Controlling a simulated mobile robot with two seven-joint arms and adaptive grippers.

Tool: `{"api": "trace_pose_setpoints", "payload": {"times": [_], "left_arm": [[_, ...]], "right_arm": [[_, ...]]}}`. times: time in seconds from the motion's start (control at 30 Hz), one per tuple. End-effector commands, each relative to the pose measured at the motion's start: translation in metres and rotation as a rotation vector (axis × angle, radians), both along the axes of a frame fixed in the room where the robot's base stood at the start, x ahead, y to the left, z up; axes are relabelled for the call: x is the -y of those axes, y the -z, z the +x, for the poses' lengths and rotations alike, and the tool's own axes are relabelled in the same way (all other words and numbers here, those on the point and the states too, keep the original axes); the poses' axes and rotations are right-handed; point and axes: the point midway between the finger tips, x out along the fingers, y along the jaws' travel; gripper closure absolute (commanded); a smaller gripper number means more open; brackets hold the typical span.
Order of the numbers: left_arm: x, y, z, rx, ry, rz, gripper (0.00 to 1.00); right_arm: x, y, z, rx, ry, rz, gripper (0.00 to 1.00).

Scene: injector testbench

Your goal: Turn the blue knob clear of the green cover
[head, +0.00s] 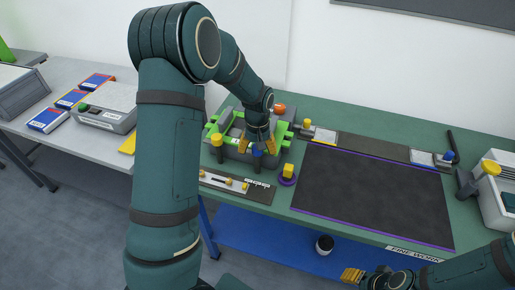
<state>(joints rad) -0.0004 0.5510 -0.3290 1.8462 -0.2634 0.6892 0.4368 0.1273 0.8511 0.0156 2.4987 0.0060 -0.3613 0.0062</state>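My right gripper (352,275) is low at the bottom edge, in front of the bench and away from the fixture. Its finger opening is not clear.
A dark mat (370,195) covers the bench's middle right and is clear. A labelled panel (237,186) lies in front.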

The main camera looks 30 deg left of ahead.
Motion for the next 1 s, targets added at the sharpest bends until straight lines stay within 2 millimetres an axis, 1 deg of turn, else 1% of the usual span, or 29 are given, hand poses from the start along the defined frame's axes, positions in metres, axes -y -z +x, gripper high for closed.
{"api": "trace_pose_setpoints", "payload": {"times": [0.17,0.27,0.37,0.6,0.7,0.83,1.0], "left_arm": [[0.0,-0.002,0.0,0.001,0.001,0.0,0.3],[0.0,-0.011,0.001,0.002,0.001,0.0,0.3],[0.0,-0.027,0.001,0.004,0.0,0.0,0.3],[0.0,-0.076,0.001,0.005,0.0,0.001,0.3],[0.0,-0.094,0.001,0.004,0.0,0.0,0.3],[0.0,-0.11,0.001,0.002,0.0,0.0,0.3],[0.0,-0.12,0.0,0.001,0.0,0.0,0.3]], "right_arm": [[0.0,0.0,0.0,0.0,0.0,0.0,0.53],[0.0,0.0,0.0,0.0,0.0,0.0,0.53],[0.0,0.0,0.0,0.0,0.0,0.0,0.53],[0.0,0.0,0.0,0.0,0.0,0.0,0.53],[0.0,0.0,0.0,0.0,0.0,0.0,0.53],[0.0,0.0,0.0,0.0,0.0,0.0,0.53],[0.0,0.0,0.0,0.0,0.0,0.0,0.53]]}}
